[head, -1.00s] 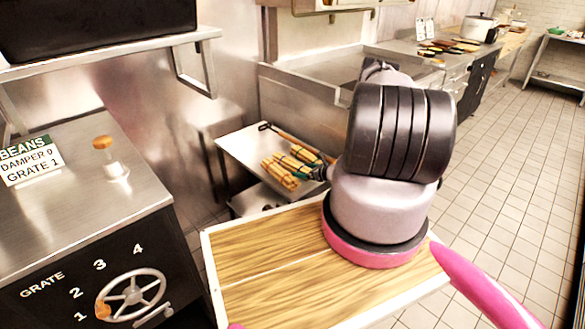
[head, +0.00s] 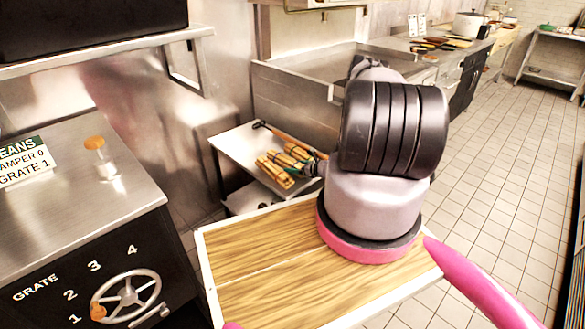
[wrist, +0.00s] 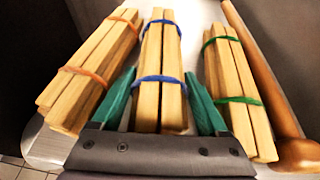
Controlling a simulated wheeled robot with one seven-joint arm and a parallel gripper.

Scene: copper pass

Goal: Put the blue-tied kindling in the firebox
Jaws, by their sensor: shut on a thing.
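The blue-tied kindling (wrist: 161,75) is a bundle of pale sticks bound with blue bands, in the middle of the wrist view. My gripper (wrist: 163,103) has its green fingers on either side of this bundle and is shut on it. An orange-tied bundle (wrist: 95,70) lies to its left and a green-tied bundle (wrist: 237,95) to its right. In the head view the kindling (head: 280,170) shows small on a metal side table, and my arm partly hides the gripper there. I cannot make out a firebox opening in either view.
A metal side table (head: 232,150) holds the bundles and a long wooden-handled tool (wrist: 262,70). A black stove front with a grate wheel (head: 127,297) and a sign (head: 20,162) stands at left. A wood-grained top (head: 260,245) lies in front. Tiled floor (head: 500,190) is open at right.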

